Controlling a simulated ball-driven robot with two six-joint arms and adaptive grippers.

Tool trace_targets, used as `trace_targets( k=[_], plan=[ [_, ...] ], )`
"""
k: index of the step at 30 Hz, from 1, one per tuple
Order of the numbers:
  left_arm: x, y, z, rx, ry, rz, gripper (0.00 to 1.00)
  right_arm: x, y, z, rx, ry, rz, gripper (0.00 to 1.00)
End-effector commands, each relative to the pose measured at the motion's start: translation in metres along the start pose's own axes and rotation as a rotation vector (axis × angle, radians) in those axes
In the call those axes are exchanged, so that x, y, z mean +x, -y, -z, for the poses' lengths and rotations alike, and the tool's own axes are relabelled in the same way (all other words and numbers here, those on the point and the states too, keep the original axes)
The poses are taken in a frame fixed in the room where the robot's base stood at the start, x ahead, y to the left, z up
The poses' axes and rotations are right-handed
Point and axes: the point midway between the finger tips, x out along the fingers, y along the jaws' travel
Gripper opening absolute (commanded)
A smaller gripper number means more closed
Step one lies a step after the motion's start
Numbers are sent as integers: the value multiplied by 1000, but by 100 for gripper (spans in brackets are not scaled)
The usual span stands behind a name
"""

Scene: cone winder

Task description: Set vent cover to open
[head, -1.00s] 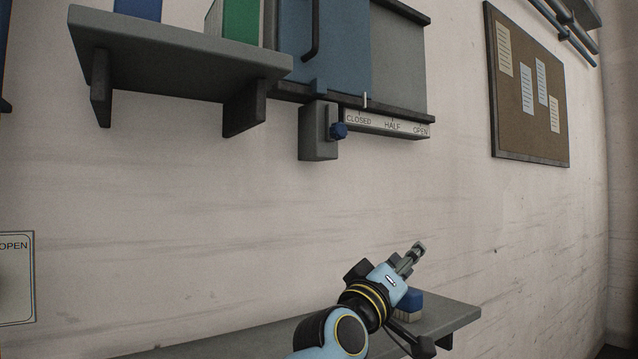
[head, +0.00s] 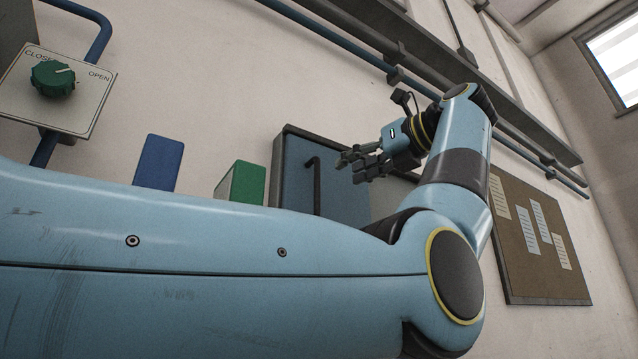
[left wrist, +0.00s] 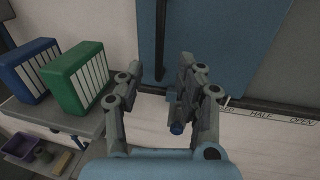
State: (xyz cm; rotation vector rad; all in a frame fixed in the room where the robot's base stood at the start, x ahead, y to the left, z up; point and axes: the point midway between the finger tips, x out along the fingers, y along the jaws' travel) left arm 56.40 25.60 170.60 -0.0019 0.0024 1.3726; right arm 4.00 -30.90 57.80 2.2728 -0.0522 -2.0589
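The vent cover is a blue panel (head: 292,180) with a black upright handle (head: 316,185); my left arm hides its lower part in the head view. In the left wrist view the blue panel (left wrist: 215,35) fills the top, with the handle (left wrist: 160,40) left of its middle. My left gripper (head: 350,164) is open and empty, in front of the panel and apart from the handle. My right gripper is out of view.
A plate with a green dial (head: 52,80) is at the upper left. Blue (head: 158,162) and green (head: 242,181) binders stand left of the vent, on a grey shelf (left wrist: 60,118). Pipes (head: 345,45) run above. A notice board (head: 535,240) hangs right.

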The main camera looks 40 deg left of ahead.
Motion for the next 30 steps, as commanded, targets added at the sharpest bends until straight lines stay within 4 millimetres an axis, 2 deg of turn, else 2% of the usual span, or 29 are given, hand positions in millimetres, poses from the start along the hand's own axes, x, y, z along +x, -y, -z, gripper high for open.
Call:
trace_targets(
  k=[9, 15, 20, 27, 30],
  plan=[
    [62, -1, -2, 2, 2, -5, 36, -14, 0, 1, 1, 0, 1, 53],
    [91, -1, -1, 2, 3, -4, 36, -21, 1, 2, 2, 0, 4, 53],
    [100, -1, -1, 2, 4, -3, 36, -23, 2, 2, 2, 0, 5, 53],
    [101, -1, 0, 2, 4, -2, 36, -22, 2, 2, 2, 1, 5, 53],
    [101, -1, 0, 2, 4, -2, 25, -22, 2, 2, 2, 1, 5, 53]
  ],
)
